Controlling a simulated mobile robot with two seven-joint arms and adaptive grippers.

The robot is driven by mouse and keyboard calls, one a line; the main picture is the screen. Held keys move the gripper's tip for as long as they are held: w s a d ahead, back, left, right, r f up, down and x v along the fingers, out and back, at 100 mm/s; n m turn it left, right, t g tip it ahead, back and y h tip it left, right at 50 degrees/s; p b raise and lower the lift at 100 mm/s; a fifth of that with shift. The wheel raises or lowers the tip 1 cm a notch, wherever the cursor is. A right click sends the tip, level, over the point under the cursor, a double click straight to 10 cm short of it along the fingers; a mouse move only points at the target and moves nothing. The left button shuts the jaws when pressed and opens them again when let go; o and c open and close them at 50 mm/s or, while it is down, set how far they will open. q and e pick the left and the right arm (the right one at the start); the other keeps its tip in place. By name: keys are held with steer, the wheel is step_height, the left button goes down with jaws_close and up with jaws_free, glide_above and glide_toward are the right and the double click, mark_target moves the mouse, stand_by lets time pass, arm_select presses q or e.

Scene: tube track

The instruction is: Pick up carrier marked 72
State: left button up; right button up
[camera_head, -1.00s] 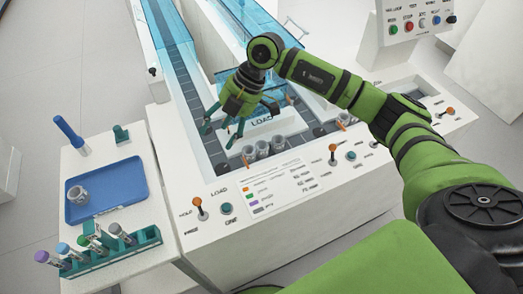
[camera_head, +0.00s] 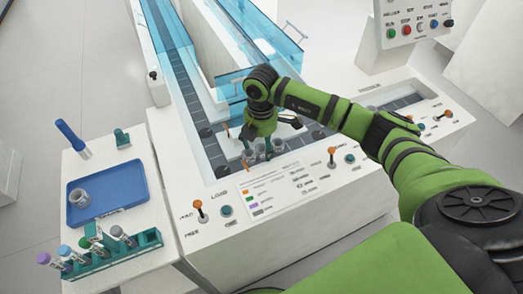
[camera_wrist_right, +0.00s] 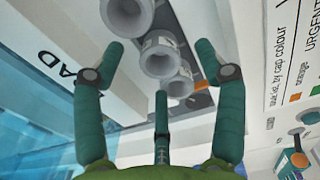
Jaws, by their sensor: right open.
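Several small grey carriers stand in a row at the load area of the track. In the right wrist view, three of them show as hollow cups: one at the top edge (camera_wrist_right: 126,14), a middle carrier (camera_wrist_right: 160,55) and a farther one (camera_wrist_right: 178,82). I cannot read a 72 on any of them. My right gripper (camera_head: 258,146) is over the row, its fingers pointing down. In the wrist view its green fingers are spread around the middle carrier and nothing is gripped. In the head view the fingers partly hide the carriers. My left gripper is not in view.
A white panel with an orange-topped lever (camera_head: 198,206) and a teal button (camera_head: 226,210) lies in front. At left are a blue tray (camera_head: 120,187) with one grey carrier (camera_head: 79,198) and a green rack (camera_head: 149,241) of capped tubes. Blue transparent walls (camera_head: 262,38) rise behind.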

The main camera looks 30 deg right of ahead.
steer(key=shift+s+d+f, duration=0.1)
steer(key=shift+s+f, duration=0.05)
steer(key=shift+f, duration=0.35)
steer(key=c, duration=0.9)
steer(key=shift+r, duration=0.15)
steer(key=shift+c, duration=0.2)
steer(key=shift+r, duration=0.1)
